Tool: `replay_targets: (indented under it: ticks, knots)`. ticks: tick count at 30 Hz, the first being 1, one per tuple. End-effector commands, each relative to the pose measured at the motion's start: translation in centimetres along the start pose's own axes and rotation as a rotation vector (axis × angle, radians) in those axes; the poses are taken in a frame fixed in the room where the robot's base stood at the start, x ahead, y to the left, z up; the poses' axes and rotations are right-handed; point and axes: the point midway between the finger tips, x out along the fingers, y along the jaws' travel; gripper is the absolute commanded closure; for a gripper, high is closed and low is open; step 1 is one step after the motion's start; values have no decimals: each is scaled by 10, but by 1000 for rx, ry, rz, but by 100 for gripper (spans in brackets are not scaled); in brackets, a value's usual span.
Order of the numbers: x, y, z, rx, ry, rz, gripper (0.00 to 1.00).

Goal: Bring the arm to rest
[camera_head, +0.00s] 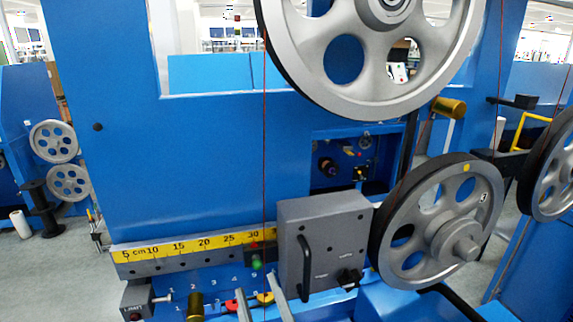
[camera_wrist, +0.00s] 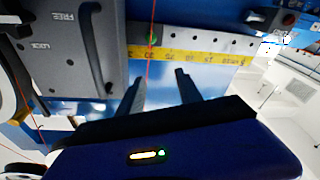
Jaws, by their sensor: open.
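My gripper shows at the bottom edge of the head view (camera_head: 262,302) and in the wrist view (camera_wrist: 160,84). Its two grey fingers are apart, with nothing held between them. It faces the lower front of the blue machine (camera_head: 190,150), below a yellow centimetre scale (camera_head: 190,247). A thin red wire (camera_head: 264,140) runs straight down the machine's front. In the wrist view the wire (camera_wrist: 150,68) appears between the fingers; I cannot tell its depth relative to them. The rest of my arm is out of the head view.
A grey box with a black handle (camera_head: 340,225) juts out right of the fingers. A big pulley (camera_head: 345,98) hangs above and a smaller one (camera_head: 465,243) sits at right. Brass knob (camera_head: 195,305) and coloured levers lie left of the gripper. Open floor (camera_head: 75,270) shows at left.

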Motion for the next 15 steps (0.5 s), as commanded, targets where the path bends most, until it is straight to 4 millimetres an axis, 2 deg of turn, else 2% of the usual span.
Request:
replay_targets:
  ticks: [1,8,15]
  knots:
    - [-14,2,8,17,3,-5,58]
    - [-82,20,32,96,12,3,58]
    - [-171,46,60,180,-38,51,58]
